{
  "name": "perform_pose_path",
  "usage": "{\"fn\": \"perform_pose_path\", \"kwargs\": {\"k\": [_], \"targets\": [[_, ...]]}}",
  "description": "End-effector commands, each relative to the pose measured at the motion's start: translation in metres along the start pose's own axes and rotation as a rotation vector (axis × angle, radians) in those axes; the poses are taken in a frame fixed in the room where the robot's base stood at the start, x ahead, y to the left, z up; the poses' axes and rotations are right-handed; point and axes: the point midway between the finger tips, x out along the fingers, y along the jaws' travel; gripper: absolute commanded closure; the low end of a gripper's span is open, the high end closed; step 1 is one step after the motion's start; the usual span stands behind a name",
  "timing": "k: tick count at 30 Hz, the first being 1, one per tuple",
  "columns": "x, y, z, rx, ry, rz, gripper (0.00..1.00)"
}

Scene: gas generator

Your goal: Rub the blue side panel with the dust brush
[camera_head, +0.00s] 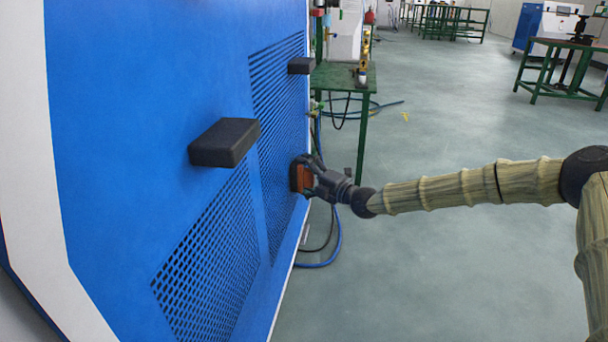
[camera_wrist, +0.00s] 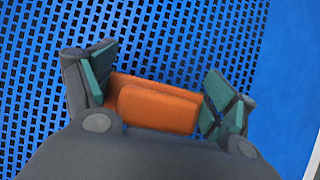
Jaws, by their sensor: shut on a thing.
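The blue side panel (camera_head: 150,90) fills the left of the head view, with slotted vent grilles in it. My gripper (camera_head: 308,177) is at the panel's far right part, by the tall grille. It is shut on the dust brush (camera_head: 301,178), which shows an orange body and a dark edge toward the panel. In the wrist view the orange brush (camera_wrist: 155,104) sits between my two green-padded fingers, in front of the perforated blue panel (camera_wrist: 190,40). The brush appears at or against the grille; exact contact is hidden.
Two black handles stick out of the panel, a near one (camera_head: 224,142) and a far one (camera_head: 301,66) above my gripper. A green table (camera_head: 345,78) stands behind. Blue hoses (camera_head: 330,250) lie on the floor by the panel's edge. The floor at right is open.

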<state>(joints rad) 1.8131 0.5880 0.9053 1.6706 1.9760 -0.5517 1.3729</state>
Motion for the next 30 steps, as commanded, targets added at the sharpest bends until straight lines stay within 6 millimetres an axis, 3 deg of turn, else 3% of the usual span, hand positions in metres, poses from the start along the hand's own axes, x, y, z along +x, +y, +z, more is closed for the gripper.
{"fn": "perform_pose_path", "kwargs": {"k": [30], "targets": [[-0.018, 0.001, -0.037, 0.001, 0.002, 0.0, 0.34]]}}
